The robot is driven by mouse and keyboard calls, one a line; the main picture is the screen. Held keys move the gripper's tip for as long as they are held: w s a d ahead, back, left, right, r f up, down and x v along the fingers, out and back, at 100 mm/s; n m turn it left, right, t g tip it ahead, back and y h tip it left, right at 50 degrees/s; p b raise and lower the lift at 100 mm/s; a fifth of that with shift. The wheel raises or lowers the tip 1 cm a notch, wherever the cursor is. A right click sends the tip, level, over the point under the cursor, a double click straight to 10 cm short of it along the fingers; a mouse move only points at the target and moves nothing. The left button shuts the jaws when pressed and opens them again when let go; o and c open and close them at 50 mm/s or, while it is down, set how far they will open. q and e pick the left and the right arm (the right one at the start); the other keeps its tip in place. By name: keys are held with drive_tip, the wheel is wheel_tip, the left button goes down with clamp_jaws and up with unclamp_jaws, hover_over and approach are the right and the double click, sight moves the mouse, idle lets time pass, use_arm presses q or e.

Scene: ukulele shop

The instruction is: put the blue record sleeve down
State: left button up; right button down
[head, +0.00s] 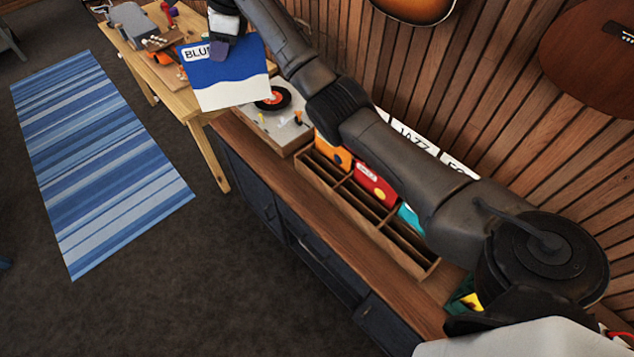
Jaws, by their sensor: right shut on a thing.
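The blue record sleeve (224,77) has a blue and white front with a white label, of which the letters "BLU" show. My right gripper (221,46) is shut on its upper edge. The sleeve hangs tilted, in front of the record player (272,120) and the right end of the wooden table (195,106) in the picture. I cannot tell how far above them it is. My left gripper is not in view.
A wooden record rack (350,205) with dividers and several sleeves stands on the dark cabinet (285,195). My right arm passes over it. Guitars (590,60) hang on the slatted wall. Tools and parts lie on the table. A striped blue rug (95,150) covers open floor at left.

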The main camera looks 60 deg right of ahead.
sight(256, 70)
drive_tip(key=s+d+f+m, duration=0.1)
drive_tip(key=d+f, duration=0.1)
drive_tip(key=f, duration=0.1)
drive_tip(key=d+f+m+h, duration=0.1)
drive_tip(key=d+f+m, duration=0.1)
drive_tip(key=d+f, duration=0.1)
drive_tip(key=s+d+f+m+t, duration=0.1)
drive_tip(key=d+f+m, duration=0.1)
drive_tip(key=f, duration=0.1)
drive_tip(key=shift+s+d+h+b, duration=0.3)
drive_tip(key=shift+s+b, duration=0.05)
drive_tip(key=s+d+f+m+h, duration=0.1)
drive_tip(key=s+f, duration=0.3)
drive_tip(key=f, duration=0.6)
drive_tip(key=s+d+f+m+h+b, duration=0.1)
drive_tip(key=s+d+f+m, duration=0.3)
drive_tip(key=f, duration=0.7)
drive_tip(key=s+d+f+m+h, duration=0.1)
drive_tip(key=s+d+f+m, duration=0.1)
drive_tip(key=f, duration=0.9)
drive_tip(key=s+d, duration=0.1)
drive_tip(key=s, duration=0.1)
drive_tip(key=shift+s+f+m, duration=0.25)
drive_tip(key=shift+s+m, duration=0.05)
drive_tip(key=shift+m, duration=0.1)
